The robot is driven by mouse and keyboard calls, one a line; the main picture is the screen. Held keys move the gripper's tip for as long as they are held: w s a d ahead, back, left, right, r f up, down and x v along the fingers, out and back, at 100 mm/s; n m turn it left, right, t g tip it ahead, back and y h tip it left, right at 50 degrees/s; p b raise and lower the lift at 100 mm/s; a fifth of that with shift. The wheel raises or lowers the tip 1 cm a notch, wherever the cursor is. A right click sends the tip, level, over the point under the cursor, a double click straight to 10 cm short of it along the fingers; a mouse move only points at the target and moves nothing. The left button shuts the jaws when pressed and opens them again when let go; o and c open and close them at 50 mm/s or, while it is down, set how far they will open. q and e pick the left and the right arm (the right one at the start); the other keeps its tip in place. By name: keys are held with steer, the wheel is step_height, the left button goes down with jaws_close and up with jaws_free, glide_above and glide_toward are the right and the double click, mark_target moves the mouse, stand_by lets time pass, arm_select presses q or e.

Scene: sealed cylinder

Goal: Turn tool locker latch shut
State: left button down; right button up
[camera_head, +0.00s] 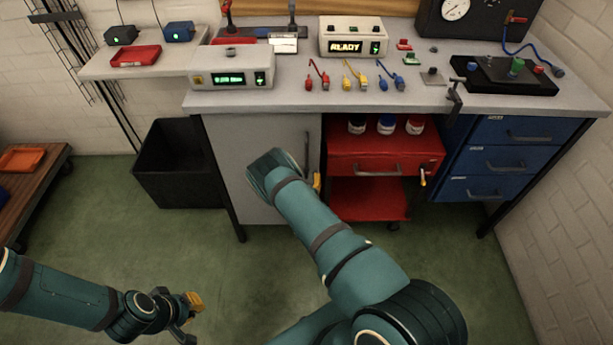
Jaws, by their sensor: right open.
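The grey tool locker (262,136) stands under the left part of the workbench. Its door looks closed against the frame. A dark upright bar (307,148), a handle or the latch, shows near the door's right edge; I cannot tell which. My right arm reaches over the door, and its wrist covers the lower middle of it. My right gripper (316,183) is open at the door's right edge, just below the bar. Only a yellow finger part shows, so contact is unclear. My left gripper (190,317) hangs low over the floor at lower left, away from the locker.
A red drawer cart (372,166) stands right of the locker, with blue drawers (515,158) beyond it. A black bin (180,165) stands to the left. The workbench (300,98) above carries devices and cables. Green floor is clear between the bin and my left arm.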

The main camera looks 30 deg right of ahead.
steer(key=shift+x, duration=0.85)
steer(key=shift+o, duration=0.2)
jaws_close()
